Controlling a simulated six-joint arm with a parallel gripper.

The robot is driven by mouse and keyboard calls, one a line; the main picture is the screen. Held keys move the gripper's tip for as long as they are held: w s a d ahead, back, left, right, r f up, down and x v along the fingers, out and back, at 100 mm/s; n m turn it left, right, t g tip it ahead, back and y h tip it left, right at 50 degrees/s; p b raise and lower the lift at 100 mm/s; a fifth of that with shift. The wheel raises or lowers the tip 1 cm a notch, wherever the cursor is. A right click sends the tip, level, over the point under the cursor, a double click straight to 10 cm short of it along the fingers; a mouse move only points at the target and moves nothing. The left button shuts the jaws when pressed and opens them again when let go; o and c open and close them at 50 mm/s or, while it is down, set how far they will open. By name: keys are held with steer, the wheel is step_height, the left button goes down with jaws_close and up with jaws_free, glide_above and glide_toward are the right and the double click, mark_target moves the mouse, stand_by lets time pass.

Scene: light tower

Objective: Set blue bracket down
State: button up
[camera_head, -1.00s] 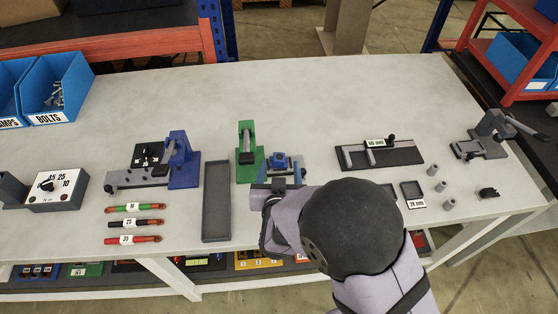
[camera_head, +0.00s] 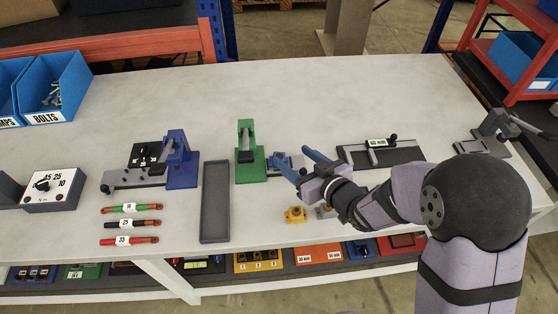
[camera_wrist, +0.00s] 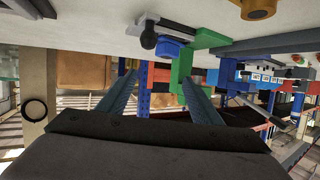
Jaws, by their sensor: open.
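The small blue bracket (camera_head: 279,156) sits at the grey plate beside the green clamp stand (camera_head: 247,160), partly hidden behind my fingers in the head view. In the wrist view the blue bracket (camera_wrist: 174,47) shows as a rounded blue piece next to the green base. My gripper (camera_head: 291,156) is open, with its two bluish fingers apart and nothing between them. The open fingers also show in the wrist view (camera_wrist: 160,78), apart from the bracket.
A yellow bracket (camera_head: 295,215) lies near the front edge. A long grey tray (camera_head: 215,203) is left of the green stand. A larger blue fixture (camera_head: 181,165) and several labelled tools stand farther left. A black plate with a rail (camera_head: 380,155) is on the right.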

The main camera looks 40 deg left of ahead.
mark_target(276, 152)
steer(key=shift+s+d+f+n+g, duration=0.15)
steer(key=shift+d+f+n+g, duration=0.15)
steer(key=shift+d, duration=0.25)
steer(key=shift+s+d+f+n+g, duration=0.1)
steer(key=shift+d+n+g, duration=0.1)
steer(key=shift+d+g, duration=0.3)
steer(key=shift+p+x, duration=0.95)
steer(key=shift+x, duration=2.75)
steer(key=shift+s, duration=0.1)
jaws_close()
steer(key=shift+r, duration=0.1)
step_height(276, 152, up, 10)
steer(key=shift+b, duration=0.3)
